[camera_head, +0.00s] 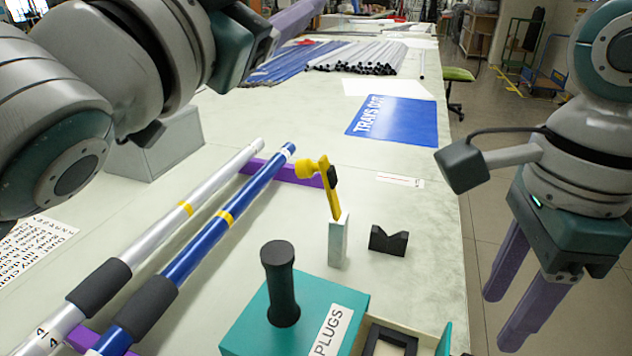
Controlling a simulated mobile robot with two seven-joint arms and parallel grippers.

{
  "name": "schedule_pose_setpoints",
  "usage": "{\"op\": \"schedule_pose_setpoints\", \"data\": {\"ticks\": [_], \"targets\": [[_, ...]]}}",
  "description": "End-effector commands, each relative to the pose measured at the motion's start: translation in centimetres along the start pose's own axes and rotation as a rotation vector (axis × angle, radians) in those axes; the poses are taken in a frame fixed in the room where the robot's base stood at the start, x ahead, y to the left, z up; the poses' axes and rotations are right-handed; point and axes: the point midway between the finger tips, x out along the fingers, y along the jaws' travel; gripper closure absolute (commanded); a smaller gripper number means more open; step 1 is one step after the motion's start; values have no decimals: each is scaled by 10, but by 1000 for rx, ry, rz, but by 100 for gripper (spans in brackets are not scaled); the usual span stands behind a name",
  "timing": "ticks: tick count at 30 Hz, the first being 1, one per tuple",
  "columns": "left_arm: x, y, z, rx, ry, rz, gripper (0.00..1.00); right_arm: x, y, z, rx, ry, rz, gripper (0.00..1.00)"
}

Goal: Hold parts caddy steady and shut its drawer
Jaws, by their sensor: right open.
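The parts caddy (240,338) is a teal box at the bottom centre, cut off by the picture's lower edge. A black upright handle (281,285) stands on its top, and a white label reads PLUGS. Its drawer (424,329) is pulled out to the right, with a cream rim, a teal front and a black part inside. My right gripper (507,320) hangs open and empty, to the right of the drawer and past the table edge. My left gripper (296,18) is at the top, far from the caddy; only one purple finger shows clearly.
A blue rod (190,248) and a silver rod (160,235) lie left of the caddy on purple supports. A yellow tool (326,183) in a pale stand (338,243) and a black V-block (388,240) stand behind the caddy. A blue mat (400,125) lies farther back.

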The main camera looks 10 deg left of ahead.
Motion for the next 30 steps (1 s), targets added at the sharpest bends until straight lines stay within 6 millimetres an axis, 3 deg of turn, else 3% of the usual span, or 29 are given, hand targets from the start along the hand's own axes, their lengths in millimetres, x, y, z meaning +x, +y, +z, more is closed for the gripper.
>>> {"op": "schedule_pose_setpoints", "data": {"ticks": [1, 3, 7, 10, 14, 17, 20, 24, 30], "targets": [[12, -2, -32, 62, 134, -3, 32, 0, 0, 0, 0, 0, 0, 50], [21, 1, -77, 156, 332, 8, 32, 0, 0, 0, 0, 0, 0, 50], [18, 23, -150, 356, 695, 74, 32, 0, 0, 0, 0, 0, 0, 50], [4, 50, -186, 528, 948, 168, 32, 0, 0, 0, 0, 0, 0, 50], [-19, 87, -202, 768, 1229, 351, 32, 0, 0, 0, 0, 0, 0, 50], [-35, 108, -189, 963, 1394, 540, 32, 0, 0, 0, 0, 0, 0, 50], [-46, 116, -160, 1158, 1501, 774, 32, 0, 0, 0, 0, 0, 0, 50], [-62, 125, -74, 1471, 1519, 1223, 32, 0, 0, 0, 0, 0, 0, 50], [-86, 117, 40, 1779, 1425, 1731, 32, 0, 0, 0, 0, 0, 0, 50]]}}
